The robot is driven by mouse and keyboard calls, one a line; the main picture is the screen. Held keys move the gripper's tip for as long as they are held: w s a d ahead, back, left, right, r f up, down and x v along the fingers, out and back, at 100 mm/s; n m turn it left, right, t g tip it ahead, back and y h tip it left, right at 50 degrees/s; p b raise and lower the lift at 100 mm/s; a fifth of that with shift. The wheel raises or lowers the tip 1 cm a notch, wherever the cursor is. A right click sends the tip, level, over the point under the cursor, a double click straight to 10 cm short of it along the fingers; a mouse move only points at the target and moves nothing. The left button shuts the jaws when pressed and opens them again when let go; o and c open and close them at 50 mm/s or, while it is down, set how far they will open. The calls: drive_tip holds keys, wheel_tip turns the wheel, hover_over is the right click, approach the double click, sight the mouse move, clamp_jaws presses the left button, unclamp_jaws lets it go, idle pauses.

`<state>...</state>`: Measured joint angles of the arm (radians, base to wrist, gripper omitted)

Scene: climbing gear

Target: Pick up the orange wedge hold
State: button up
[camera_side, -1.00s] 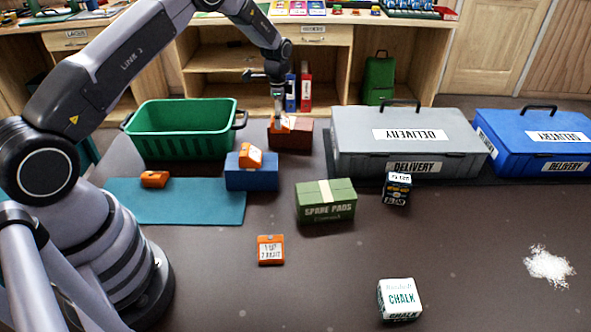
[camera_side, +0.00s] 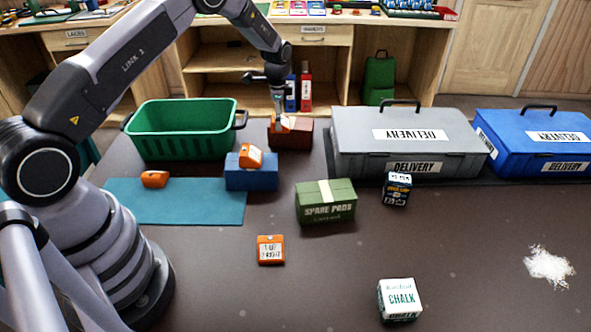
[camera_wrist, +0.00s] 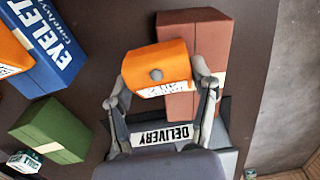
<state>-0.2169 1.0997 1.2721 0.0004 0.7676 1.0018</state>
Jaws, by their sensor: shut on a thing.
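The orange wedge hold (camera_side: 286,124) is at the top of a brick-red box at the back of the table. In the wrist view the hold (camera_wrist: 157,66) shows an orange face with a grey bolt spot and a white label. My gripper (camera_wrist: 162,92) is shut on it, one finger on each side. In the side view my gripper (camera_side: 278,115) points down at the box, and its fingertips are too small to make out. I cannot tell whether the hold touches the brick-red box (camera_side: 300,138) under it.
Another orange hold (camera_side: 250,156) sits on a blue box (camera_side: 250,180); one more (camera_side: 154,179) lies on the teal mat (camera_side: 200,208). A green crate (camera_side: 185,140) stands left, a grey case (camera_side: 400,145) right. A green pads box (camera_side: 325,203) and small boxes stand in front.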

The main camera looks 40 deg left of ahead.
drive_tip(key=shift+r, duration=0.15)
drive_tip(key=shift+r, duration=0.25)
wheel_tip(320, 180, up, 2)
drive_tip(key=shift+r, duration=0.1)
drive_tip(key=s+d+r, duration=0.3)
drive_tip(key=s+r, duration=0.7)
drive_tip(key=s, duration=0.3)
drive_tip(key=w+a+f, duration=0.1)
drive_tip(key=w+f, duration=0.2)
drive_tip(key=w, duration=0.1)
drive_tip(key=w+a+f, duration=0.1)
drive_tip(key=w+f, duration=0.2)
drive_tip(key=w, duration=0.1)
drive_tip(key=w+a+f, duration=0.1)
drive_tip(key=w+f, duration=0.2)
drive_tip(key=w, duration=0.1)
drive_tip(key=shift+w+f, duration=0.25)
drive_tip(key=shift+w, duration=0.15)
drive_tip(key=shift+w+f, duration=0.1)
drive_tip(key=shift+f, duration=1.5)
drive_tip(key=shift+f, duration=0.1)
